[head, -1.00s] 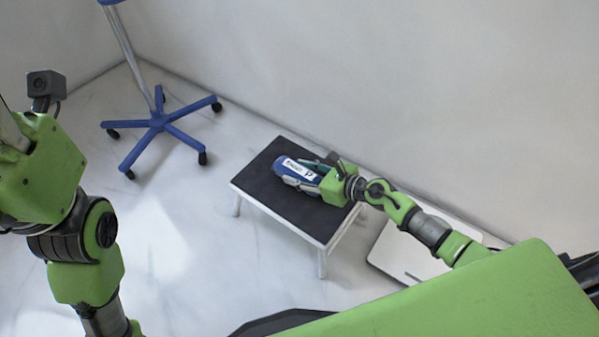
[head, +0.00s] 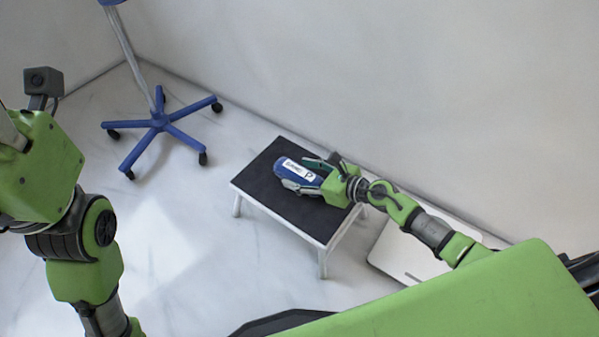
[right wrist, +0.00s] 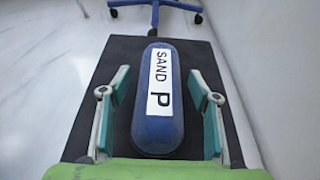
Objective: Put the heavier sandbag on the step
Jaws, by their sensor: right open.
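A blue sandbag (head: 289,175) with a white label lies on the black top of the step (head: 262,190). In the right wrist view the sandbag (right wrist: 158,130) lies lengthwise on the dark step top (right wrist: 118,52), and its label reads "SAND P". My right gripper (head: 305,176) is open around the sandbag at its near end. In the right wrist view its fingers (right wrist: 160,105) stand on either side with a gap to the bag on both sides. The left arm shows at the left edge, but its fingers are out of the picture. Only one sandbag is in view.
A blue five-legged wheeled base with a metal pole (head: 157,122) stands on the floor left of the step. A flat white panel (head: 400,250) lies by the wall under my right arm. The wall runs close behind the step.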

